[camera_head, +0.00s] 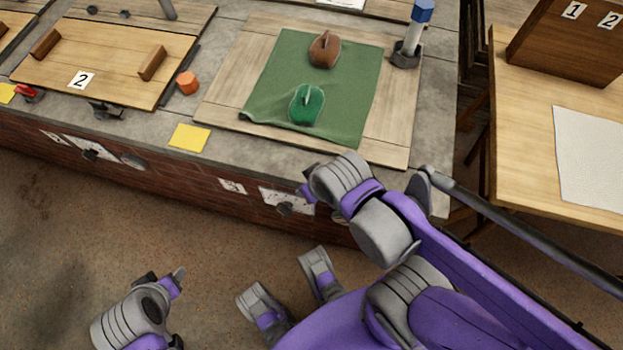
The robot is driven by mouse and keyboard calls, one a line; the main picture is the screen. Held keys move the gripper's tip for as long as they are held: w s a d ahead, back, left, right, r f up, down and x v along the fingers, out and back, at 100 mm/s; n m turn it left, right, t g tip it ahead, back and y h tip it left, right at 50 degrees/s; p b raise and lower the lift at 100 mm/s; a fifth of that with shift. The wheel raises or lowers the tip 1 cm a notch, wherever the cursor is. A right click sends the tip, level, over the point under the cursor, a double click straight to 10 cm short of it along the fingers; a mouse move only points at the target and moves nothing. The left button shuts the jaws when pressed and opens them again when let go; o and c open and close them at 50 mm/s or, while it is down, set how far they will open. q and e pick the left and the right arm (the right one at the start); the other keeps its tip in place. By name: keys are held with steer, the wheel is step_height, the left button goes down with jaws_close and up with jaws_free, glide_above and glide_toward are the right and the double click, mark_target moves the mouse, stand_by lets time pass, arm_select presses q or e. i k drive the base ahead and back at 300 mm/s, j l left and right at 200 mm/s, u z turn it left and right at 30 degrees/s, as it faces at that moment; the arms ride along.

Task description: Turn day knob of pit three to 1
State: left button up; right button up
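Pit three is marked by a small "3" label (232,187) on the brick front of the counter. To the right of the label, a dark knob (285,208) sits on a white plate with markings too small to read. A round grey dial (340,217) beside it is partly hidden by my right arm. My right gripper (307,190) is just above and right of the knob in the picture; contact cannot be told, and its finger opening is hidden. My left gripper (173,280) is low at the left, over the floor and away from the counter; its finger opening is unclear.
Yellow notes, an orange block (187,82) and pit two's lid (110,55) are to the left. A wooden table (520,120) stands right.

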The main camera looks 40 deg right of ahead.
mark_target(286, 208)
steer(key=k+z, duration=0.25)
steer(key=z, duration=0.15)
steer(key=k+z, duration=0.25)
steer(key=z, duration=0.15)
steer(key=k+l+z, duration=0.2)
steer(key=z, duration=0.2)
steer(key=k, duration=0.05)
